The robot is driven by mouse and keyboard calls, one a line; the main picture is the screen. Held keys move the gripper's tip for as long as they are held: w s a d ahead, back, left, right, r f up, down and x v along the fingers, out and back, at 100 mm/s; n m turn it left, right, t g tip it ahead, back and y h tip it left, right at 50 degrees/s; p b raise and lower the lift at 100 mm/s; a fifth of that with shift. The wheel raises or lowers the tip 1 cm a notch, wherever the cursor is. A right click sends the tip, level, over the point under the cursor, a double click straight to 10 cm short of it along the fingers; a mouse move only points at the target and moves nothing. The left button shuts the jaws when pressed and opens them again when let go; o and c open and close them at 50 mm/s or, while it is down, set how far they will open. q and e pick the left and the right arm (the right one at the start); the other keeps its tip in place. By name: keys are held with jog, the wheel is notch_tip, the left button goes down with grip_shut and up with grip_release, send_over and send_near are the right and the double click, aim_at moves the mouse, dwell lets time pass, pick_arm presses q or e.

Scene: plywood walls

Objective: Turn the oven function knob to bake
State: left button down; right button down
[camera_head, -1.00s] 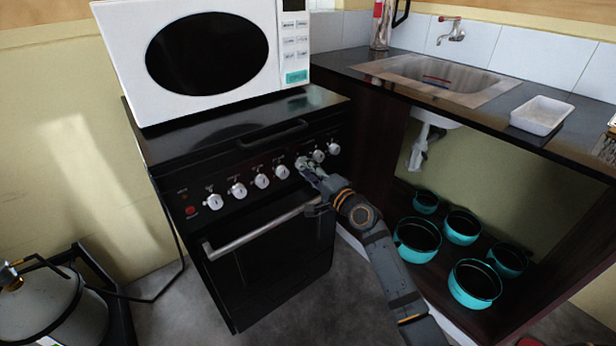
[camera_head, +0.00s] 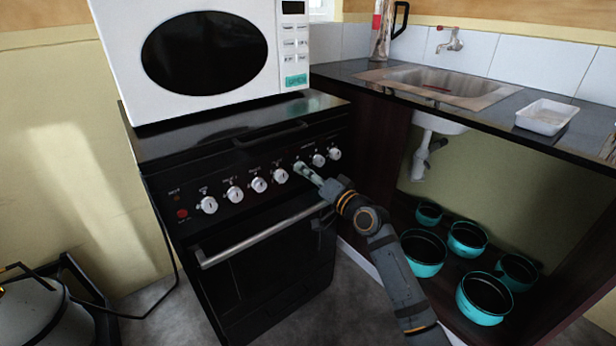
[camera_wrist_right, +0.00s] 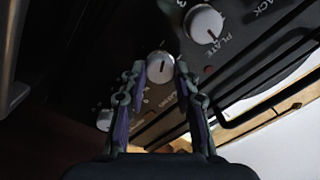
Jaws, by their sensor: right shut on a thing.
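The black oven (camera_head: 255,285) has a row of white round knobs along its front panel. My right gripper (camera_head: 301,168) reaches the panel from the lower right and covers one knob right of the row's middle. In the right wrist view, its two fingers (camera_wrist_right: 160,75) are shut on a white knob (camera_wrist_right: 160,65), one on each side. A dark pointer line on this knob runs roughly up and down in that view. The print beside it is too small and dark to read surely, so I cannot tell its setting. My left gripper is not in view.
Neighbouring knobs (camera_head: 280,175) and (camera_head: 318,160) sit close on both sides. The oven door handle (camera_head: 260,238) runs just below. A white microwave (camera_head: 205,55) stands on top. A sink counter (camera_head: 365,68) is at right, with teal pots (camera_head: 485,300) beneath.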

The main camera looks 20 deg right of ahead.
jog(key=shift+f, duration=0.15)
jog(key=c, duration=1)
grip_release()
jog(key=v, duration=0.7)
jog(key=shift+s, duration=0.3)
jog(key=shift+d, duration=0.1)
